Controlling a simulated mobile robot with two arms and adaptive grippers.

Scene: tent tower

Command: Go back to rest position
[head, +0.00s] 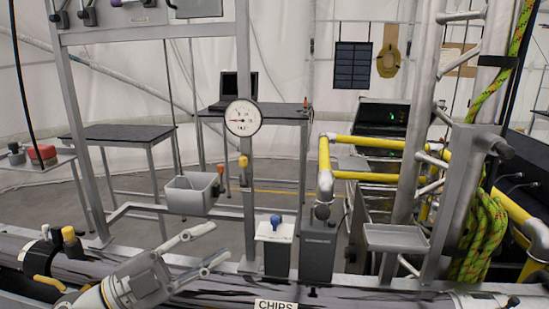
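My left gripper (216,244) is low in the head view, left of centre, and points up and to the right. Its two grey fingers are spread apart with nothing between them. It appears in front of the dark horizontal pipe, left of a box with a white top and blue knob (275,226). Whether it touches anything cannot be told. My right gripper is not in the head view.
A grey bin (192,194) hangs on the metal frame, above the gripper in the picture. A round gauge (243,118), yellow pipes (365,143), a grey tray (396,238) and a coiled green rope (484,238) are around. Tables (118,133) stand behind.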

